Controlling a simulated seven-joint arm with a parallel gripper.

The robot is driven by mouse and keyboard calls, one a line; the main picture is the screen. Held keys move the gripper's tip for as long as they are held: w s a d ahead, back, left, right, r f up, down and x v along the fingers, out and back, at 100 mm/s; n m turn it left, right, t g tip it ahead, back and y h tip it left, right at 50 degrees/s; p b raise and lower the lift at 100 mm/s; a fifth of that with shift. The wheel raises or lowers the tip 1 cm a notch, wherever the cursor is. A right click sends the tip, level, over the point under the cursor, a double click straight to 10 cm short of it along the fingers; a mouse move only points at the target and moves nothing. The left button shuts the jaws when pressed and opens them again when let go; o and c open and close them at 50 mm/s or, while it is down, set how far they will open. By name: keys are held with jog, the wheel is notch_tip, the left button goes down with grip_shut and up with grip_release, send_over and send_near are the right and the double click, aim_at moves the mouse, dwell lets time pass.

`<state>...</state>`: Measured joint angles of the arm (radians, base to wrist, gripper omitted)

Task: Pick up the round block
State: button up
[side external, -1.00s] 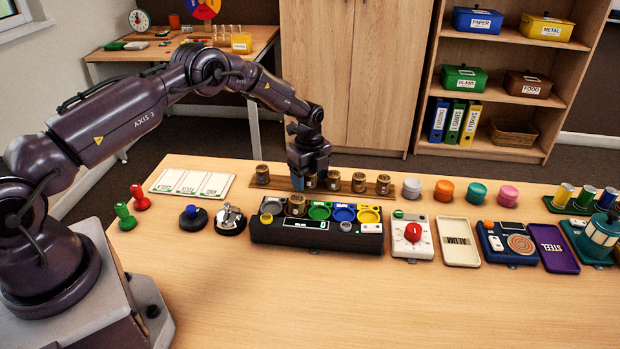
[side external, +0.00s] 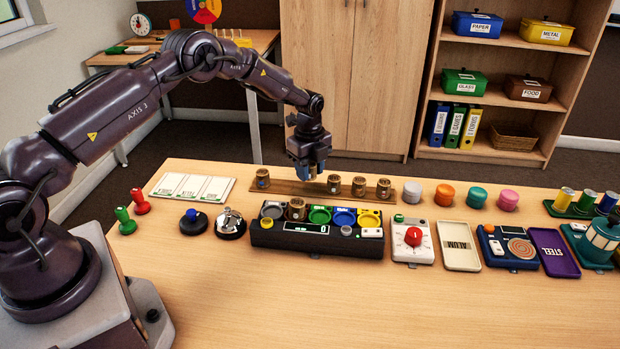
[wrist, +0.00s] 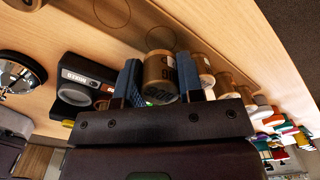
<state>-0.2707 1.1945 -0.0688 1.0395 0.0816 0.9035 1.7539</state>
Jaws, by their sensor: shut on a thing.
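My gripper (side external: 308,168) is raised above the wooden rack (side external: 290,189) behind the black sorter. In the wrist view its two blue fingers are shut on a brown wooden barrel-shaped block (wrist: 160,77) with dark markings. In the side view that block is mostly hidden by the fingers. Four round blocks stand in a row to the right: white (side external: 412,191), orange (side external: 444,195), teal (side external: 477,197) and pink (side external: 508,200). They are apart from my gripper. I cannot tell which one the task names.
More barrels stand on the rack, one at left (side external: 262,179) and three right of my gripper (side external: 359,186). The front table is clear.

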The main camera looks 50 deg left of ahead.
jog(key=s+d+r, duration=0.1)
jog(key=s+r, duration=0.5)
notch_tip(320, 180, up, 4)
jog(key=f, duration=0.1)
send_over(272, 213)
jog(key=a, duration=0.1)
jog(key=shift+w+a+r, duration=0.15)
jog(key=shift+a+r, duration=0.05)
jog(key=shift+r, duration=0.05)
jog(key=f, duration=0.1)
jog(key=d+f, duration=0.1)
jog(key=f, duration=0.1)
jog(key=shift+s+d+f, duration=0.25)
jog(key=shift+d+f, duration=0.05)
jog(key=shift+f, duration=2.75)
jog(key=shift+f, duration=0.45)
jog(key=shift+r, duration=0.3)
jog(key=shift+r, duration=0.5)
